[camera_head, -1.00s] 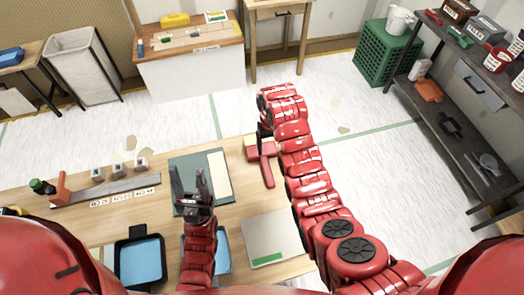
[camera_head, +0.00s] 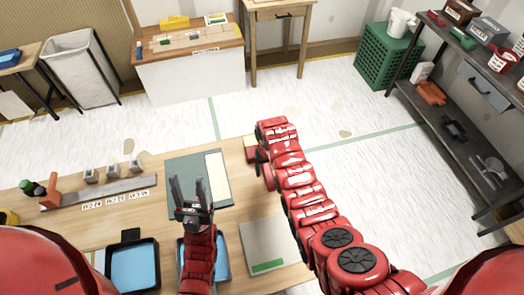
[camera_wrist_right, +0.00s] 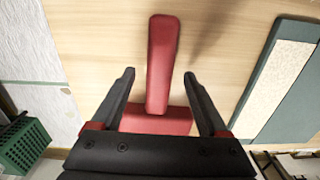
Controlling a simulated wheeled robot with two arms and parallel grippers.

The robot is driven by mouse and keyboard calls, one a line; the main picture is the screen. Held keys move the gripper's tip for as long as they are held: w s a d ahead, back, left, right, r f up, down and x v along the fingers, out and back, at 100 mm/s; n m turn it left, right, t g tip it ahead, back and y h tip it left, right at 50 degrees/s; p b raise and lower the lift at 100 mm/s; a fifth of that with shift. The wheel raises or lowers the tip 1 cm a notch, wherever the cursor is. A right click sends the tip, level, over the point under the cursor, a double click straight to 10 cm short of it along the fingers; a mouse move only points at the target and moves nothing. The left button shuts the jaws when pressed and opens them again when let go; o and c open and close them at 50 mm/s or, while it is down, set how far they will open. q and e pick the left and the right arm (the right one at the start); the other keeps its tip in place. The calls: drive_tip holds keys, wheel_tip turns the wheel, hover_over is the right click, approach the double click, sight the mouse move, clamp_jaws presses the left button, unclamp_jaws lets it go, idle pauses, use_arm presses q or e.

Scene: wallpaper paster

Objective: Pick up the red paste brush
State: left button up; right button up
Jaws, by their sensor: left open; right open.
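The red paste brush lies on the wooden table. In the right wrist view its red handle (camera_wrist_right: 162,60) points away from me and its wider red head (camera_wrist_right: 157,121) lies between the finger bases. My right gripper (camera_wrist_right: 159,78) is open, with one black finger on each side of the brush. I cannot tell whether they touch it. In the head view the right arm hides most of the brush. My left gripper (camera_head: 188,185) is open and empty, with its fingers up over the dark green board (camera_head: 212,195).
Blue-lined black trays (camera_head: 133,268) and a pale board with a green strip (camera_head: 265,242) lie at the table's front. A dark shelf (camera_head: 480,120) and green crate (camera_head: 388,58) stand at right beyond open floor.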

drive_tip(key=shift+f, duration=0.9)
drive_tip(key=shift+r, duration=0.1)
clamp_jaws()
